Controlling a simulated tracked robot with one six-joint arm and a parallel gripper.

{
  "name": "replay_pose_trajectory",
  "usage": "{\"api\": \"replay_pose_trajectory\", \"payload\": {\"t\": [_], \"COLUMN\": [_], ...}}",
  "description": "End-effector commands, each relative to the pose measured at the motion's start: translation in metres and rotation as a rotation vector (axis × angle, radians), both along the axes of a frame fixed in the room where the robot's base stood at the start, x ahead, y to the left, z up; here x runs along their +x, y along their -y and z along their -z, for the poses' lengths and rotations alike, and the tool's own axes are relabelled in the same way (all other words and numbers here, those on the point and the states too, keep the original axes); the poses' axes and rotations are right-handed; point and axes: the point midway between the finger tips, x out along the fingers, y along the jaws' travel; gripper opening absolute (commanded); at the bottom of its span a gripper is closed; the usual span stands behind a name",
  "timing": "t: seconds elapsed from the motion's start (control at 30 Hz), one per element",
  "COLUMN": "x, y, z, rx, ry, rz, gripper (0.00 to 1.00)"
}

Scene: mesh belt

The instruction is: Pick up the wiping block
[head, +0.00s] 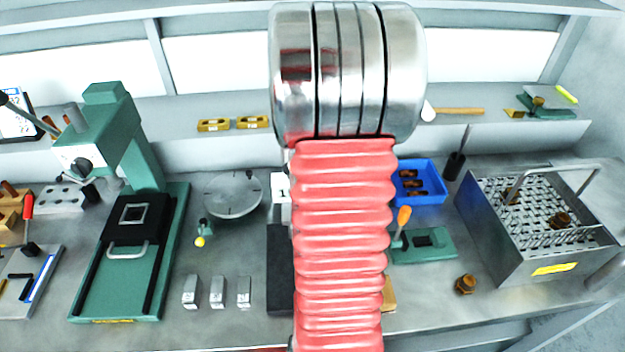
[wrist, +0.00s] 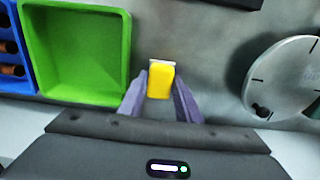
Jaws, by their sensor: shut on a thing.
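The wiping block (wrist: 161,80) is yellow with a pale strip along its far edge. In the wrist view it sits between the two purple-grey fingers of my gripper (wrist: 160,89), which is shut on it. Grey bench surface shows around the block; I cannot tell whether it touches the bench or hangs just above it. In the head view my red-sleeved arm hides both the gripper and the block.
A green bin (wrist: 36,65) is just left of the gripper, with a blue tray (wrist: 31,82) beyond it. A round metal dial (wrist: 285,75) lies right, also in the head view (head: 233,197). A green press (head: 142,150) and metal basket (head: 510,255) stand farther out.

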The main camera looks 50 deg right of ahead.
Motion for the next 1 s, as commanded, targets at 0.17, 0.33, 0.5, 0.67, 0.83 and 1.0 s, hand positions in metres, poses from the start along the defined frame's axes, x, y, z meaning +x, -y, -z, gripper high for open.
{"api": "replay_pose_trajectory", "payload": {"t": [0.17, 0.33, 0.5, 0.67, 0.83, 1.0], "x": [0.001, 0.001, 0.0, 0.0, 0.0, 0.0], "y": [0.001, 0.001, 0.001, 0.0, 0.0, 0.0], "z": [-0.024, -0.054, -0.081, -0.092, -0.094, -0.094], "rx": [-0.005, -0.005, -0.003, -0.001, -0.001, -0.001], "ry": [0.004, 0.004, 0.003, 0.001, 0.001, 0.001], "rz": [0.0, 0.0, 0.001, 0.001, 0.001, 0.001], "gripper": [0.09, 0.09, 0.09, 0.09, 0.09, 0.09]}}
